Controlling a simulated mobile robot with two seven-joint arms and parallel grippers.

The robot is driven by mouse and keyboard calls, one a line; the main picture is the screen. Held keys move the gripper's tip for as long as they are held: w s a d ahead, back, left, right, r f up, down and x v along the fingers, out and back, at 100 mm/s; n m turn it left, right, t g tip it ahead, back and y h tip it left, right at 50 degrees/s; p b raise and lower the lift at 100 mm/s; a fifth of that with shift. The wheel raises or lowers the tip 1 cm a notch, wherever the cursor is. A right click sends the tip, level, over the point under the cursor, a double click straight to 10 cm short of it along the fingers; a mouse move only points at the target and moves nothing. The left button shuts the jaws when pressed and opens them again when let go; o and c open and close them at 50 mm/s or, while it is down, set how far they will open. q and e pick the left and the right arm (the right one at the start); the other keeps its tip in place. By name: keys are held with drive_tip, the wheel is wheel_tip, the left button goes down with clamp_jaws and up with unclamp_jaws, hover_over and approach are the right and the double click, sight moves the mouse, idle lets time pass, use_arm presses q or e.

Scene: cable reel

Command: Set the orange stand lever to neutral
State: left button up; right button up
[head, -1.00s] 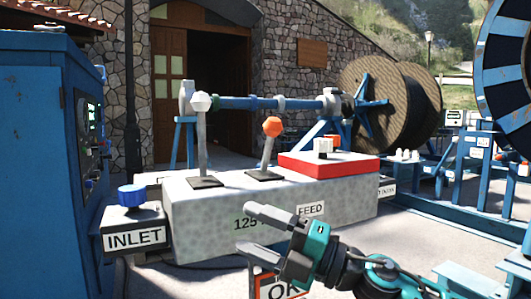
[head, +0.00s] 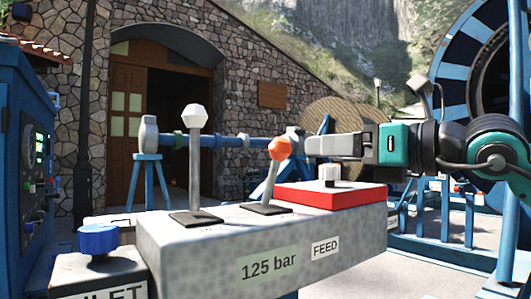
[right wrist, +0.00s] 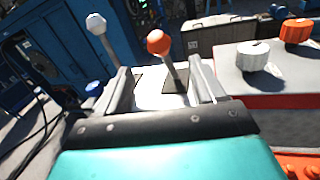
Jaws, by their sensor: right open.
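The orange-knobbed stand lever (head: 279,150) rises from a dark base plate on the grey block and leans to the right in the head view. My right gripper (head: 308,147) is level with its knob, just right of it. In the right wrist view the orange lever (right wrist: 158,43) shows between the two open fingers of the right gripper (right wrist: 162,85), ahead of the tips. Nothing is held. The white-knobbed lever (head: 195,150) stands nearly upright to the left; it shows in the right wrist view too (right wrist: 97,24). My left gripper is out of view.
The grey block (head: 215,262) carries a red box (head: 330,195) with a white knob (head: 329,175), just below my right gripper. A blue knob (head: 98,239) sits at the lower left. A blue cabinet (head: 25,120) stands at the left edge.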

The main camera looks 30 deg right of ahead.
sight(272, 150)
drive_tip(key=p+x, duration=0.2)
drive_tip(key=x, duration=1)
drive_tip(key=shift+a+p, duration=0.1)
drive_tip(key=shift+p, duration=0.3)
drive_tip(key=shift+c, duration=0.5)
clamp_jaws()
